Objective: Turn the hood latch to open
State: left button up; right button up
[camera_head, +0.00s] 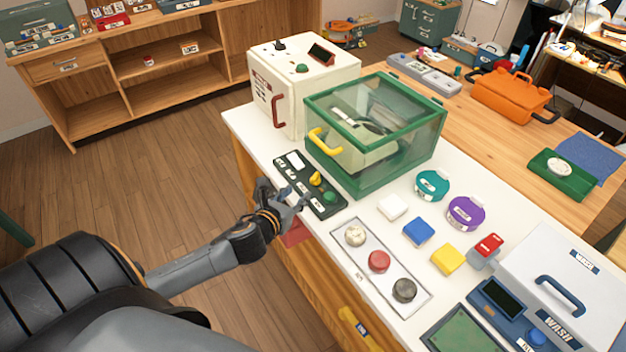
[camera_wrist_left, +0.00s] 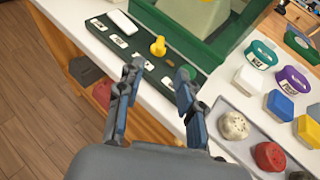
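The green-framed glass hood (camera_head: 422,150) stands on the white counter with its lid down and a yellow handle (camera_head: 325,143) on its front. A dark green panel (camera_head: 281,161) lies in front of it. The panel carries a white block (camera_head: 295,160), a yellow knob (camera_head: 315,179), which looks like the latch, a green button (camera_head: 330,197) and small labels too small to read. My left gripper (camera_head: 291,194) is over the panel's near edge, open and empty. In the left wrist view the yellow knob (camera_wrist_left: 158,46) sits just beyond the spread fingertips (camera_wrist_left: 161,74), apart from them. My right gripper is not in view.
A cream box (camera_head: 270,95) with a red handle stands left of the hood. Right of my gripper is a plate with white, red and black knobs (camera_head: 379,261). Coloured blocks, round tubs and a wash machine (camera_head: 560,270) fill the counter's right side.

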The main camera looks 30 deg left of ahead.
aim_at(313, 179)
pick_arm(q)
jog(key=x, duration=1)
jog(key=shift+w+f, duration=0.2)
jog(key=shift+w, duration=0.05)
jog(key=shift+w+f, duration=0.25)
jog(key=shift+w, duration=0.25)
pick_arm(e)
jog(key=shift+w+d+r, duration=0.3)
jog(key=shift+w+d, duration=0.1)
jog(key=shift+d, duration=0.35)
pick_arm(q)
grip_shut()
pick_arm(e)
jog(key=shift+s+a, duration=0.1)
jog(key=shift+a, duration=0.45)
